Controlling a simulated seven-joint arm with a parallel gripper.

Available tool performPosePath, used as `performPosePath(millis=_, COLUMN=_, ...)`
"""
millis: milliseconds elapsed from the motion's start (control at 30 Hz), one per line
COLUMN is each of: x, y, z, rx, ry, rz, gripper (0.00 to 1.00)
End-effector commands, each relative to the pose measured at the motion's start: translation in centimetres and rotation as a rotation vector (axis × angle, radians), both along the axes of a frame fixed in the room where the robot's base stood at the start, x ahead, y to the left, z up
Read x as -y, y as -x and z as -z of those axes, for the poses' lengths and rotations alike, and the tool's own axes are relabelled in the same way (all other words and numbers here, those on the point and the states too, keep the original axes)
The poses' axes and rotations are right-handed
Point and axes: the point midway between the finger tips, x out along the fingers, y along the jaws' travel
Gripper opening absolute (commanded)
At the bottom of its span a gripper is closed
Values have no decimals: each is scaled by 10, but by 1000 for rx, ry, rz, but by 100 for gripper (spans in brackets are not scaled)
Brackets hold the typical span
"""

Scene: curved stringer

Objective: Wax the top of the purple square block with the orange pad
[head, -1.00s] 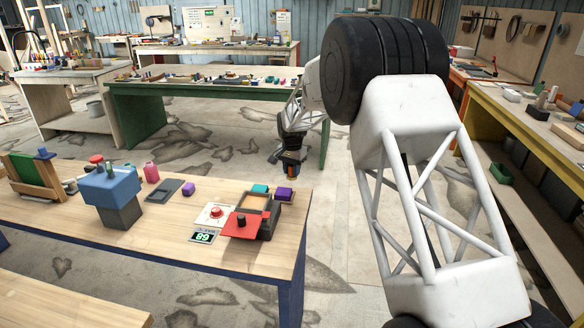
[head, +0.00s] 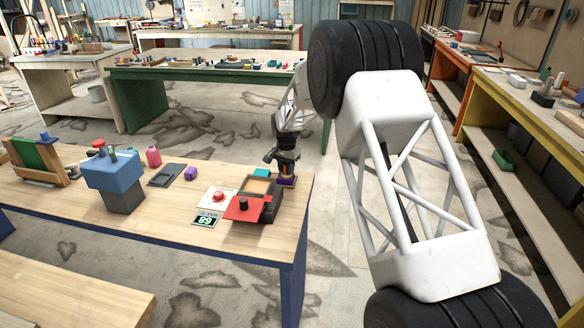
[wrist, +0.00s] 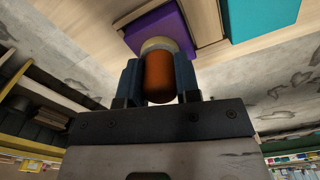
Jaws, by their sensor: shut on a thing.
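My gripper (wrist: 159,80) is shut on the orange pad (wrist: 160,77), which sits between its two blue fingers. The pad has a pale end that overlaps the purple square block (wrist: 168,20) in the wrist view. I cannot tell whether the pale end touches the block's top. In the head view the gripper (head: 286,166) is right above the purple square block (head: 287,181) at the table's right end. The gripper and pad hide much of the block there.
A teal block (head: 262,172) and an open tray with a red plate (head: 243,209) stand just left of the purple square block. Another purple piece (head: 190,173) and a blue-topped stand (head: 112,170) are further left. The wooden table's (head: 150,220) right edge is close to the gripper.

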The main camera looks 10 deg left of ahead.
Motion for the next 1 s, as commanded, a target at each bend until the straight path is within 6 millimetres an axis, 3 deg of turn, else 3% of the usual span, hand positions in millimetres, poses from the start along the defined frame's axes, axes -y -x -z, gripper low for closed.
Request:
performPosePath(millis=533, x=-39, y=0, z=0, rx=0, ry=0, rz=0, gripper=12)
performPosePath(millis=1000, x=-8, y=0, z=2, rx=-3, ry=1, rz=2, gripper=12)
